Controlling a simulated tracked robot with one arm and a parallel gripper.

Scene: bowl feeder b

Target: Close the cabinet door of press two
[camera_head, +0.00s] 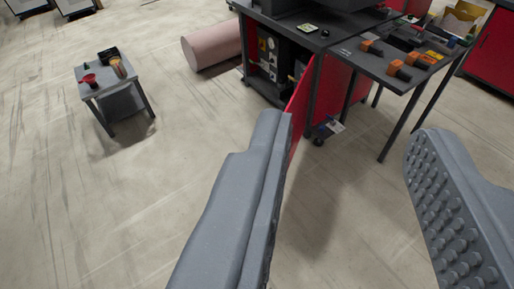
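A red cabinet door (301,105) stands swung open from a dark cabinet (252,89) at the upper middle. I see the door nearly edge-on. Inside the cabinet opening (282,62) are gauges and fittings. My gripper (345,145) is open and empty, with its two grey fingers wide apart in the foreground. The left finger's tip overlaps the lower part of the door in the picture and hides some of it. I cannot tell whether the finger touches the door. No label shows whether this is press two.
A work table (392,52) with orange power tools adjoins the cabinet on the right. A small grey table (103,86) stands at the upper left. A pink cylinder (212,48) lies left of the cabinet. Another red cabinet (492,52) is at the far right.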

